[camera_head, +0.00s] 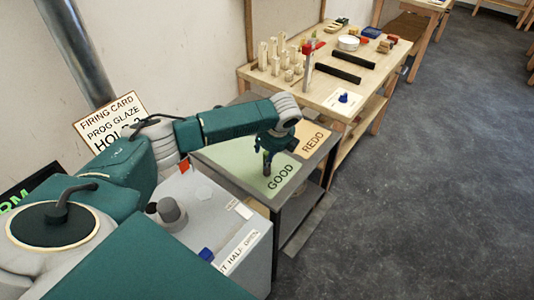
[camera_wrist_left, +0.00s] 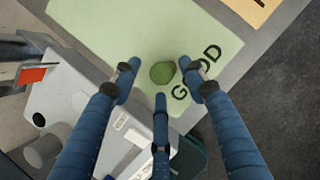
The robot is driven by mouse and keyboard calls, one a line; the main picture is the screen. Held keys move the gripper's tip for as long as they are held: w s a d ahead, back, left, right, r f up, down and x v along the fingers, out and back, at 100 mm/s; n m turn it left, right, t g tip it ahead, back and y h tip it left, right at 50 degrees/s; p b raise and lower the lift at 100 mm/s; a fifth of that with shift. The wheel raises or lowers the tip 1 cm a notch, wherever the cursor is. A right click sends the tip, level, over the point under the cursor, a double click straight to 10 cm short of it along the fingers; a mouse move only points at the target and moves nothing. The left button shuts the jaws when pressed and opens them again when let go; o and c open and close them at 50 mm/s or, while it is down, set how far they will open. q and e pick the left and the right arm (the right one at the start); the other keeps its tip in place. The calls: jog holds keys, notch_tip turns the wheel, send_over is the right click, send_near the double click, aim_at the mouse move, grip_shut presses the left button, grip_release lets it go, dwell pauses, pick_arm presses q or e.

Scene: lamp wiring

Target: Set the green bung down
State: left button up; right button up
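The green bung (camera_wrist_left: 162,73) shows in the left wrist view over the pale green GOOD mat (camera_wrist_left: 120,25), just left of its lettering. It appears to rest on the mat. My left gripper (camera_wrist_left: 160,82) has its fingers spread around the bung, with visible gaps on both sides. In the head view my left gripper (camera_head: 267,164) points down at the GOOD mat (camera_head: 232,152), close to its surface. The bung cannot be made out there, hidden by the fingers. My right gripper is not in view.
An orange REDO mat (camera_head: 312,141) lies beside the GOOD mat on the grey table. A grey box (camera_head: 240,225) with a grey knob (camera_head: 170,210) stands in front. A wooden bench (camera_head: 325,95) with pegs, black bars and a blue piece (camera_head: 343,98) stands behind. A sign (camera_head: 110,122) leans left.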

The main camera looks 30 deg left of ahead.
pick_arm(q)
jog(key=shift+d+r, duration=0.1)
jog(key=shift+r, duration=0.25)
jog(key=b+v, duration=0.2)
jog(key=v, duration=0.9)
jog(key=shift+s+r, duration=0.1)
